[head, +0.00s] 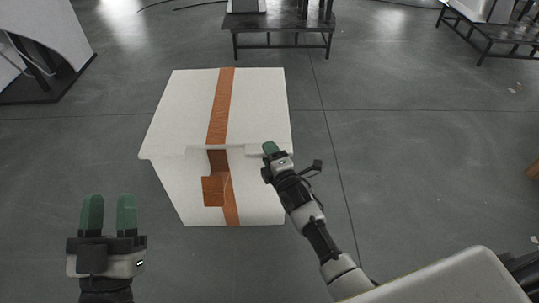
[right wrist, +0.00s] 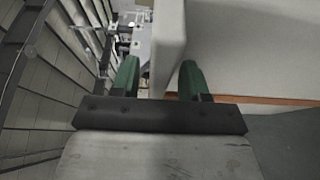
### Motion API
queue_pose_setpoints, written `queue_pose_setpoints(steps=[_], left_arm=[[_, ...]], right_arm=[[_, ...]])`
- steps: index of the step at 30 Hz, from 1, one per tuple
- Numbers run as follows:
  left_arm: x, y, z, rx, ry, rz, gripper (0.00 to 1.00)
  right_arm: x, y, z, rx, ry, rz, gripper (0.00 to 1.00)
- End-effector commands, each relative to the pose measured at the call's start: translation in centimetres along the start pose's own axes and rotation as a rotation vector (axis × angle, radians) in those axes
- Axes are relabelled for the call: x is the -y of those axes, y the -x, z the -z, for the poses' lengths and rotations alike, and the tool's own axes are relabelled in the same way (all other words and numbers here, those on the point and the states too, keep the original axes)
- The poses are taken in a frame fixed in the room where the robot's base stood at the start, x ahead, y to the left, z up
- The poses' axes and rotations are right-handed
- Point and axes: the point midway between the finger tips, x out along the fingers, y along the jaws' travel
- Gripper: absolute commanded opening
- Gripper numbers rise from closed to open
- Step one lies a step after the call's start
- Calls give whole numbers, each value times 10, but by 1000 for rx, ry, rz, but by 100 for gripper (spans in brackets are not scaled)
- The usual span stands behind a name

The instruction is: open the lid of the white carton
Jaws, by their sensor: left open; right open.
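The white carton (head: 182,110) stands on the floor in the head view, with an orange-brown tape band over its top and front. Its lid looks closed, its front edge overhanging the front wall. My right gripper (head: 271,152) is at the right part of that front edge. In the right wrist view my right gripper (right wrist: 160,80) is open, and the lid's pale edge (right wrist: 168,45) reaches between its green fingers. I cannot tell whether they touch it. My left gripper (head: 109,210) is open and empty, in front and left of the carton.
A dark low table (head: 282,40) stands behind the carton. Another dark table (head: 490,35) is at the far right, and a white structure on a dark base (head: 45,85) at upper left. The grey floor around the carton is clear.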

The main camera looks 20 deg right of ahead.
Motion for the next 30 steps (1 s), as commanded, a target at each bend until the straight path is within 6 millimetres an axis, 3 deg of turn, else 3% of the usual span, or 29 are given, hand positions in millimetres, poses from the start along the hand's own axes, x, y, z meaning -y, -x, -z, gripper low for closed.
queue_pose_setpoints(steps=[10,19,30], left_arm=[[0,0,3,-24,1,-1,43],[0,0,3,-23,1,-1,43],[0,-1,1,5,0,0,43]], right_arm=[[-1,-3,0,0,0,-1,45],[-1,-3,0,0,0,-1,0],[-3,-3,0,0,-1,2,0]])
